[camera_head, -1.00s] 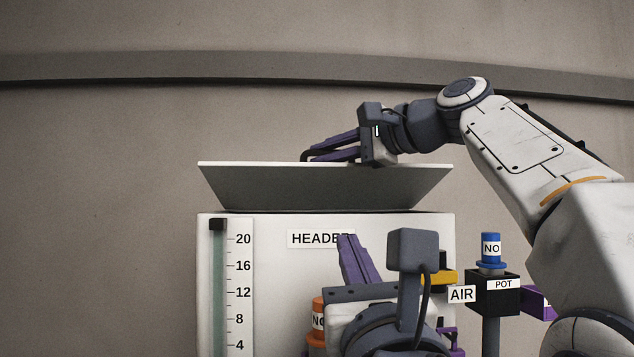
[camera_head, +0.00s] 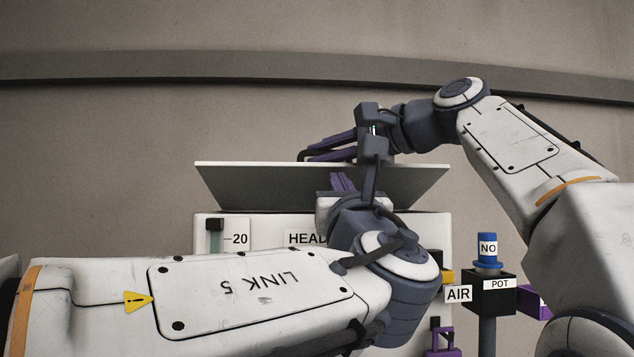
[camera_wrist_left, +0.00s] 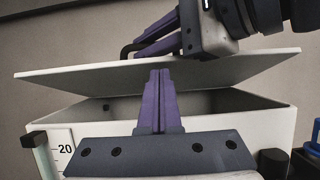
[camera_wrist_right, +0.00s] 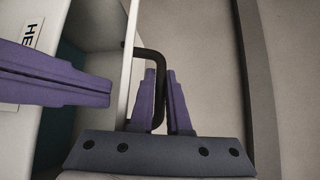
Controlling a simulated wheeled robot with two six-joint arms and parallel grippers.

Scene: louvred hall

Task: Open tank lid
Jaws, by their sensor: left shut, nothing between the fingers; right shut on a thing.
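The white tank (camera_head: 205,232) carries a partly covered "HEADER" label. Its flat lid (camera_head: 235,182) is tilted up, with a dark gap below it that shows the tank interior in the left wrist view (camera_wrist_left: 205,103). My right gripper (camera_head: 312,150) is shut on the lid's black bar handle (camera_wrist_right: 153,58) on the upper side. My left gripper (camera_head: 342,182) is shut and empty. Its fingers point up in front of the opening, near the lid's underside; in the left wrist view (camera_wrist_left: 161,75) the tips overlap the lid's lower face. I cannot tell whether they touch it.
A level gauge (camera_head: 215,235) is on the tank's front left, mostly hidden by my left arm. At the right stand a blue "NO" knob (camera_head: 487,240) on a black "POT" box (camera_head: 490,300), an "AIR" label (camera_head: 458,293) and purple fittings (camera_head: 535,303).

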